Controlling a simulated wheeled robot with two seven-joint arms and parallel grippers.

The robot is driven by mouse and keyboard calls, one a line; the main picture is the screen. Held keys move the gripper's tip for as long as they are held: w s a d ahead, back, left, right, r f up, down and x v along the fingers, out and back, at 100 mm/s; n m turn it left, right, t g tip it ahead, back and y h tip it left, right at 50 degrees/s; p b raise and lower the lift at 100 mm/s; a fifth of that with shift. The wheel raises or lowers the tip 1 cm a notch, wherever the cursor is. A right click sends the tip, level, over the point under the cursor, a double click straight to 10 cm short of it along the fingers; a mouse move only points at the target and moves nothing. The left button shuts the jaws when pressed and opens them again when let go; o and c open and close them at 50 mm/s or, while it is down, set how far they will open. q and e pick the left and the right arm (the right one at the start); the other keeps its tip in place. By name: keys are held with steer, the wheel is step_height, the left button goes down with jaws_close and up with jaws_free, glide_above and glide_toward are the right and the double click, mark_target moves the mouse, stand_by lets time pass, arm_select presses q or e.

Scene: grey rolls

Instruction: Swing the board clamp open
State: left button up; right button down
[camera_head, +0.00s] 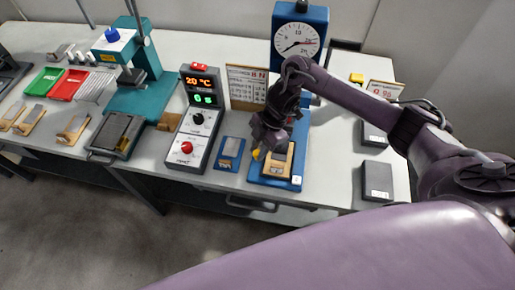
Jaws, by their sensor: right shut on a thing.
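My right arm comes in from the right, and my right gripper (258,152) is low over the front of the blue dial tester's base (296,181). It is shut on the board clamp, of which a small yellow part (256,155) shows at the fingertips. Most of the clamp is hidden behind the gripper. The dial (297,40) stands upright behind my arm. My left gripper is not in view.
Left of the tester stand a small blue block (230,153) and a grey control box (194,120) with lit displays. A teal press (140,85) is farther left. Dark grey blocks (377,180) lie at the right. The table's front edge is close to the tester.

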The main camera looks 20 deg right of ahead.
stand_by(0.4)
steer(key=c, duration=1.2)
jaws_free()
steer(key=shift+d, duration=0.1)
steer(key=shift+c, duration=0.2)
steer(key=shift+r, duration=0.1)
steer(key=v, duration=0.7)
steer(key=shift+r, duration=0.3)
steer(key=shift+d, duration=0.1)
